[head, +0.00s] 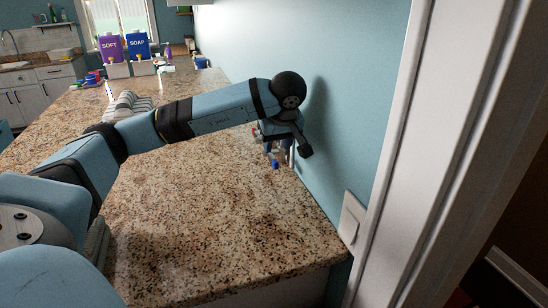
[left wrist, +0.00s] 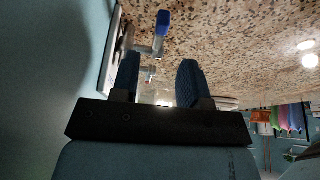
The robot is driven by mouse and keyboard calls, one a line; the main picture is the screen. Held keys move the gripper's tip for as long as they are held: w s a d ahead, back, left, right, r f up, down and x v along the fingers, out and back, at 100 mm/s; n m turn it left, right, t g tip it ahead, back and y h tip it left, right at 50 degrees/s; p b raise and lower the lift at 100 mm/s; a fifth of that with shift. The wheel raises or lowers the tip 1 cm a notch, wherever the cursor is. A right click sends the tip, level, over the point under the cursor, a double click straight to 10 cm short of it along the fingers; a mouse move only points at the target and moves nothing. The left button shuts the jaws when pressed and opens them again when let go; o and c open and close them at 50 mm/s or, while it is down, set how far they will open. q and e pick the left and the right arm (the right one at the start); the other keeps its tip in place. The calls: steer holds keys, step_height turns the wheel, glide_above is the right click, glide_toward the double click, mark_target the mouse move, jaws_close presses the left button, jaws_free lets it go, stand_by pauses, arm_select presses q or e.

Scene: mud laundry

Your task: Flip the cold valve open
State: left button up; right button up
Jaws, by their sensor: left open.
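The cold valve has a blue handle (head: 275,163) that shows low by the wall, just below my left gripper (head: 280,138). In the left wrist view the blue handle (left wrist: 162,22) sits on a metal valve body (left wrist: 153,48), beyond the fingertips. My left gripper (left wrist: 158,68) is open, with its two blue ridged fingers apart and nothing seen held between them. The blue handle looks apart from the fingers. A small red part (head: 256,132) shows beside the gripper in the head view. The wrist hides much of the valve fittings. My right gripper is not in view.
The speckled granite counter (head: 200,215) is clear in front of the valve. The blue wall (head: 345,95) stands close beside my left wrist. Purple SOFT (head: 111,48) and blue SOAP (head: 138,46) boxes stand farther back. Striped rolled cloth (head: 128,104) lies behind my arm.

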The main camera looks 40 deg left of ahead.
mark_target(274, 159)
arm_select(q)
steer(key=x, duration=0.6)
steer(key=shift+c, duration=0.5)
jaws_close()
